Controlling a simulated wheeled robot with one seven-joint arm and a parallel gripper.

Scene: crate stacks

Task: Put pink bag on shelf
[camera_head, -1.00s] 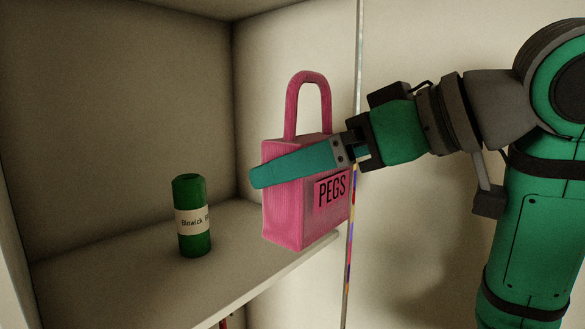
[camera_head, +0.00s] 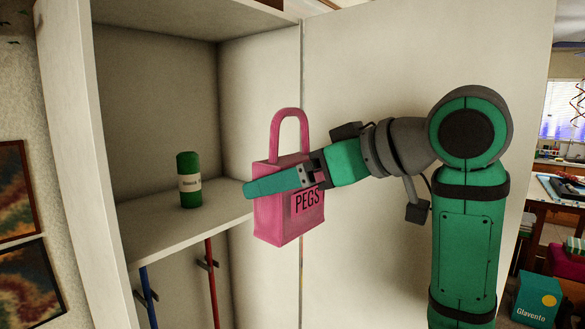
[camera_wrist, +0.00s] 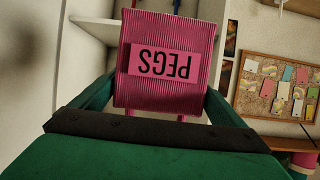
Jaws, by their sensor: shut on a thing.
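The pink bag (camera_head: 275,222) has a looped handle on top and a "PEGS" label. My gripper (camera_head: 262,186) is shut on it, with a green finger across its near side in the head view. In the wrist view the bag (camera_wrist: 172,85) sits between the two green fingers, its label upside down. The bag hangs upright in the air in front of the open cabinet. The shelf (camera_head: 150,228) is a pale board inside the cabinet, behind and left of the bag. Part of the shelf's right end is hidden by the bag.
A green can (camera_head: 189,190) with a white label stands on the shelf toward the back; the shelf around it is bare. The open cabinet door (camera_head: 350,270) is on the right. Blue and red poles (camera_head: 213,285) stand below the shelf. A green box (camera_head: 536,300) is at far right.

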